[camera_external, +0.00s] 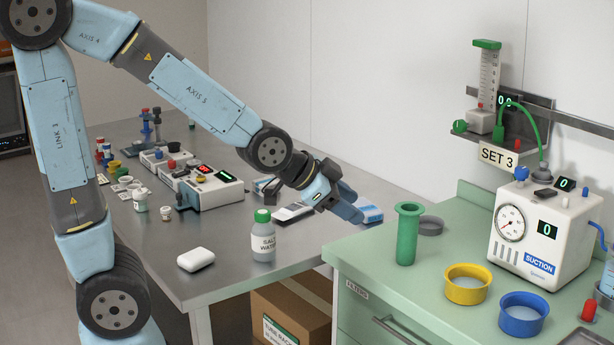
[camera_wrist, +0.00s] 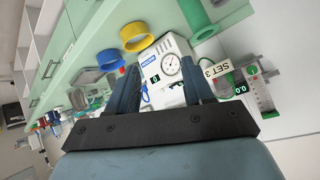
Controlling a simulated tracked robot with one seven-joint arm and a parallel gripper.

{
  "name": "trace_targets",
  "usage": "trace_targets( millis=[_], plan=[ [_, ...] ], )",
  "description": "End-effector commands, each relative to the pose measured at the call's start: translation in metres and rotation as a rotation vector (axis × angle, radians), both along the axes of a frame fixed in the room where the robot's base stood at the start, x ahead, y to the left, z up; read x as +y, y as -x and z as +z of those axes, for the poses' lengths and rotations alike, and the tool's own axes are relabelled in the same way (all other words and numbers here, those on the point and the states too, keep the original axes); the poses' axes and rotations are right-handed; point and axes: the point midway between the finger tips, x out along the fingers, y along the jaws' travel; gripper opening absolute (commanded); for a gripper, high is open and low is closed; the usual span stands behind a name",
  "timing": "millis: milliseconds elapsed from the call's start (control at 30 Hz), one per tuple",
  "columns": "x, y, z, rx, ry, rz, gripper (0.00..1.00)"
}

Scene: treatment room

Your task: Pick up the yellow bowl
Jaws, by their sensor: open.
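The yellow bowl (camera_external: 466,297) stands upright on the green counter (camera_external: 370,262), left of the blue bowl (camera_external: 522,323) and in front of the suction unit (camera_external: 541,238). A pale inside shows in it. In the wrist view the yellow bowl (camera_wrist: 145,45) is at the upper middle, beyond my fingers, with the blue bowl (camera_wrist: 109,60) to its left. My gripper (camera_external: 356,213) is open and empty, in the air to the left of the bowl and well apart from it. Its two spread fingers also show in the wrist view (camera_wrist: 158,74).
A saline bottle (camera_external: 263,241) and a white case (camera_external: 196,259) are on the metal table. A wall rail (camera_external: 585,125) runs above the counter.

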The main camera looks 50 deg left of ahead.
Motion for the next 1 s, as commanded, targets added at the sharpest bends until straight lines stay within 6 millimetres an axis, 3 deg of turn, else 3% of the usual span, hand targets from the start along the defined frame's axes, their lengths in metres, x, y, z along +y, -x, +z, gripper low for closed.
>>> trace_targets(
  millis=[200,433,733,1000],
  plan=[
    [-0.042,-0.033,-0.037,-0.126,-0.074,-0.115,0.51],
    [-0.083,-0.054,-0.074,-0.278,-0.167,-0.219,0.51],
    [-0.13,-0.06,-0.119,-0.476,-0.299,-0.329,0.51],
    [-0.147,-0.057,-0.135,-0.568,-0.361,-0.368,0.51]
  ],
)
